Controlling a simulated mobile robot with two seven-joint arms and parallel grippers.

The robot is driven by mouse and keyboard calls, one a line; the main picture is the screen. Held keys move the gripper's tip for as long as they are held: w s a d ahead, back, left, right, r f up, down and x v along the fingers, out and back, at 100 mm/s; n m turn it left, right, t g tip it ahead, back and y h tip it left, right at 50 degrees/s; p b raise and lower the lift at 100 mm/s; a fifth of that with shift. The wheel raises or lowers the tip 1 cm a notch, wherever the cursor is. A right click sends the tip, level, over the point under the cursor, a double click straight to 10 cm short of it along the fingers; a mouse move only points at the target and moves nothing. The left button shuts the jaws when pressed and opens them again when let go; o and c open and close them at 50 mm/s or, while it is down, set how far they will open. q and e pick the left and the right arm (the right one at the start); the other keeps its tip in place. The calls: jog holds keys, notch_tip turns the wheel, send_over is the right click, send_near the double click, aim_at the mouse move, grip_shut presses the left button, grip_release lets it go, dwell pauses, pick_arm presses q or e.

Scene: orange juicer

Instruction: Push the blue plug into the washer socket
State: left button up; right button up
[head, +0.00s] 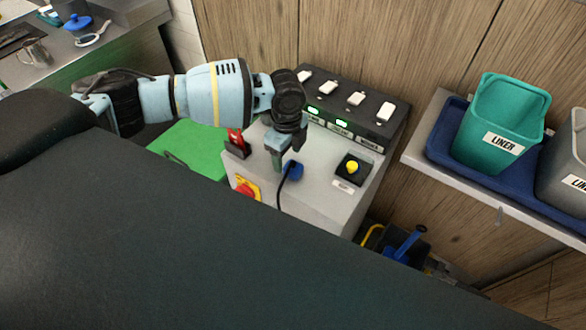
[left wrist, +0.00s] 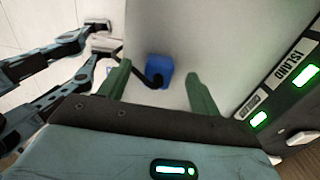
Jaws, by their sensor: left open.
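The blue plug (head: 294,170) sits on the grey top of a cabinet, with a black cable running from it over the front edge. My left gripper (head: 278,163) points down beside the plug in the head view. In the left wrist view the plug (left wrist: 160,68) shows between the two green fingers of the open gripper (left wrist: 158,70), with gaps on both sides. The dark socket strip (head: 345,122) stands along the cabinet's back edge. Its rightmost label (head: 369,143) appears to read WASHER. The socket opening itself is not clear. My right gripper is not in view.
A yellow button on a black box (head: 352,168) is right of the plug. A red-and-yellow knob (head: 247,188) and a red switch (head: 237,142) are to the left. A shelf (head: 425,135) with a teal liner bin (head: 500,125) is at right.

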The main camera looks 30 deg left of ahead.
aim_at(287, 162)
pick_arm(q)
notch_tip(287, 162, down, 4)
jog(key=shift+a+f, duration=0.1)
dwell(0.4)
jog(key=c, duration=1)
jog(key=shift+w, duration=0.1)
